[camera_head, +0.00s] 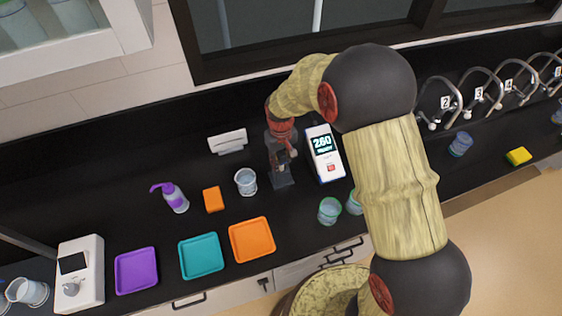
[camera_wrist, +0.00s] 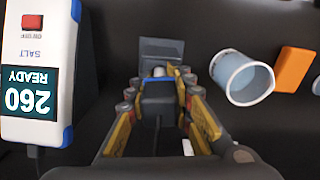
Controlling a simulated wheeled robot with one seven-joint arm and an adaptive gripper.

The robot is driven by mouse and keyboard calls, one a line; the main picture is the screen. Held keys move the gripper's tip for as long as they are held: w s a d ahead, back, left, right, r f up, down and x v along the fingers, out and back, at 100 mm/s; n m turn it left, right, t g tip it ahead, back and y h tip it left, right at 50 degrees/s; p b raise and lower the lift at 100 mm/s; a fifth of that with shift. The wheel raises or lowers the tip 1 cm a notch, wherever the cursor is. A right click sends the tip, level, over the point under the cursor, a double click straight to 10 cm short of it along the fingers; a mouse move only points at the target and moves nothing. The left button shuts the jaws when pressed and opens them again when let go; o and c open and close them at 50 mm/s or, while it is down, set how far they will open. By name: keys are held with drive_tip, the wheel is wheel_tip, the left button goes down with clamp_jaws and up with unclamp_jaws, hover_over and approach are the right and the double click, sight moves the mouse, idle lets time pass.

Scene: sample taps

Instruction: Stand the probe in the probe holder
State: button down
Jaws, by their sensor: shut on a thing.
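The salt meter (camera_head: 325,153) stands on the counter and reads 260 READY; it also shows at the left of the wrist view (camera_wrist: 38,75). The dark grey probe holder (camera_head: 282,179) stands just left of the meter, and its grey plate shows ahead of my fingers in the wrist view (camera_wrist: 161,49). My gripper (camera_wrist: 158,88) is shut on the probe (camera_wrist: 158,96), a dark body with a blue edge between the fingers. In the head view my gripper (camera_head: 281,153) is right at the holder. The probe's lower end is hidden, so I cannot tell whether it is seated.
A clear cup (camera_head: 246,182) and an orange block (camera_head: 213,199) stand left of the holder. Greenish cups (camera_head: 330,210) stand in front of the meter. Orange (camera_head: 252,239), teal (camera_head: 201,256) and purple (camera_head: 136,270) trays line the front edge. A white card stand (camera_head: 228,141) is behind.

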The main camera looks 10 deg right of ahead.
sight(281, 154)
drive_tip(key=c, duration=1.5)
unclamp_jaws()
drive_tip(key=shift+o, duration=0.8)
drive_tip(key=o, duration=0.4)
drive_tip(key=shift+o, duration=0.5)
drive_tip(key=shift+r, duration=0.1)
drive_tip(key=shift+r+p, duration=2.15)
drive_tip(key=shift+r, duration=1.3)
